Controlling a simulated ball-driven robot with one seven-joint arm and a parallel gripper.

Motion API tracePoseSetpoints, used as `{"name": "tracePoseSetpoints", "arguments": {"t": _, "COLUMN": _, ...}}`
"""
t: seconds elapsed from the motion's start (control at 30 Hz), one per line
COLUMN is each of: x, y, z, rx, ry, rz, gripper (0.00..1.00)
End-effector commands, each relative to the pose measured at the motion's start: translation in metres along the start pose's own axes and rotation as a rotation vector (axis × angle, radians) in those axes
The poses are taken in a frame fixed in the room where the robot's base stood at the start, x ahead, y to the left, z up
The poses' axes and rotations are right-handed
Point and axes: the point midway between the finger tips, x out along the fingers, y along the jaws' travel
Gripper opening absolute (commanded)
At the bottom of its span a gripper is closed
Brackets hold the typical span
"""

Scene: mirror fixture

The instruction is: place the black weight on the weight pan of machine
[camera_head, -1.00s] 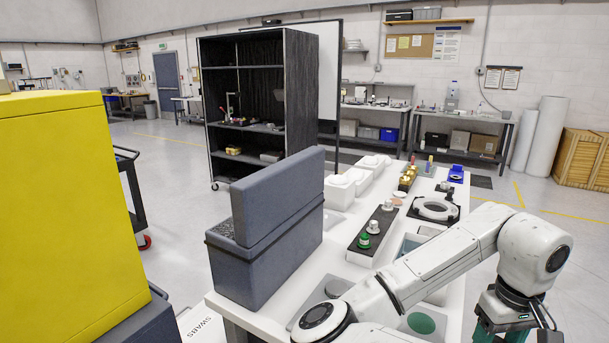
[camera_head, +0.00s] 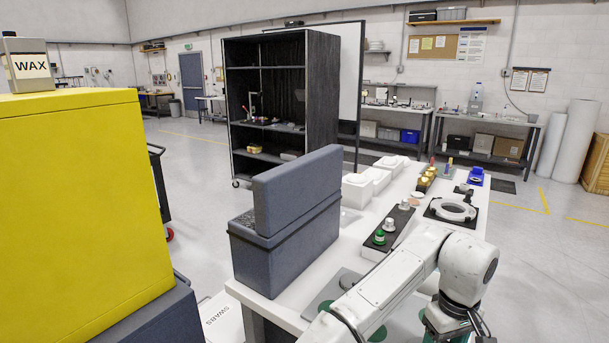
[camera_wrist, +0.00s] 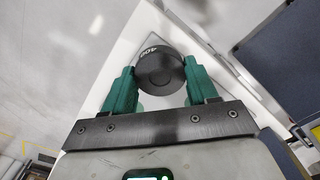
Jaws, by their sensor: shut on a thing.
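My gripper (camera_wrist: 160,76) has green fingers closed on both sides of a black round weight (camera_wrist: 158,66) in the wrist view. White marking that looks like "400" shows on its rim. Beneath and beyond the weight is a pale surface; I cannot tell the gap between them. I cannot pick out the weight pan of the machine for certain in either view.
A white table (camera_head: 300,305) carries a blue-grey case (camera_head: 285,240) with a raised lid, a black strip (camera_head: 393,228) with small knobs, and a white ring (camera_head: 452,210) on a dark base. A yellow cabinet (camera_head: 80,210) stands at left. Open floor lies beyond the table.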

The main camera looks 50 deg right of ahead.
Motion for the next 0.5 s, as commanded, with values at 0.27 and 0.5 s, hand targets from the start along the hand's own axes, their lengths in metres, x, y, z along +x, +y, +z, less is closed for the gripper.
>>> {"name": "tracePoseSetpoints", "arguments": {"t": 0.27, "x": 0.05, "y": -0.105, "z": -0.047, "rx": -0.214, "ry": -0.004, "rz": -0.001, "gripper": 0.04}}
{"name": "tracePoseSetpoints", "arguments": {"t": 0.5, "x": 0.093, "y": -0.203, "z": -0.056, "rx": -0.375, "ry": -0.004, "rz": 0.0, "gripper": 0.04}}
